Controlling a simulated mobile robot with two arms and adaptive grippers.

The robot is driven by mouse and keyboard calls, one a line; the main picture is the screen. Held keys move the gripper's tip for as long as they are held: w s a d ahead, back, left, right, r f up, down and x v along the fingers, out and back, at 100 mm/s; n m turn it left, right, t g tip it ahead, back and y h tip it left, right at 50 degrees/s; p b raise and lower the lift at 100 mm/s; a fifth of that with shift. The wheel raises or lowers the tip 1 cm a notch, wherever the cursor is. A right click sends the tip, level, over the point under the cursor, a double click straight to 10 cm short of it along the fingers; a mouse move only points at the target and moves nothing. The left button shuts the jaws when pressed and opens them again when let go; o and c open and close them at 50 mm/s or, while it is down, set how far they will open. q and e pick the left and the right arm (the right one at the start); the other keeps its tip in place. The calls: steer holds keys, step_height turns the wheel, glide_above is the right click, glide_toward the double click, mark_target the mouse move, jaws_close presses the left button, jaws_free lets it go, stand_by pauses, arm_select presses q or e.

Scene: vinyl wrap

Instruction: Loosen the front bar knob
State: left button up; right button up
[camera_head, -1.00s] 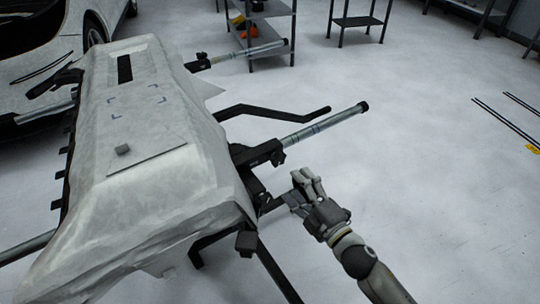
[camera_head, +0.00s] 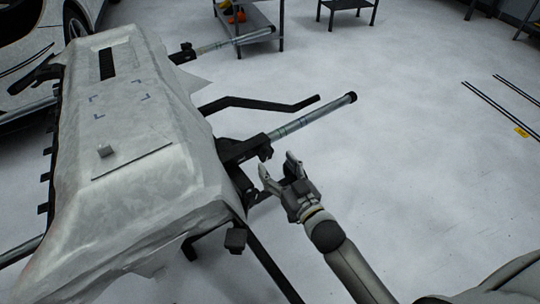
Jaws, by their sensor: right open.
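The front bar (camera_head: 310,118) is a silver tube with a black end cap, sticking out to the right from the stand. A black clamp block (camera_head: 240,150) holds it at the stand's side. The knob is small and dark, and I cannot clearly pick it out among the black parts under the clamp. My right gripper (camera_head: 278,168) is open and empty, just below and right of the clamp, its fingers pointing up toward it. I cannot tell if a finger touches the black parts. My left gripper is not in view.
A bent black handle (camera_head: 260,103) and a rear bar (camera_head: 235,40) stick out right. A shelf rack (camera_head: 262,18) stands behind.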

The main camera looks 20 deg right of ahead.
mark_target(268, 154)
steer(key=w, duration=0.4)
steer(key=shift+a, duration=0.4)
steer(key=shift+w+a, duration=0.1)
steer(key=shift+w, duration=0.45)
steer(key=c, duration=1)
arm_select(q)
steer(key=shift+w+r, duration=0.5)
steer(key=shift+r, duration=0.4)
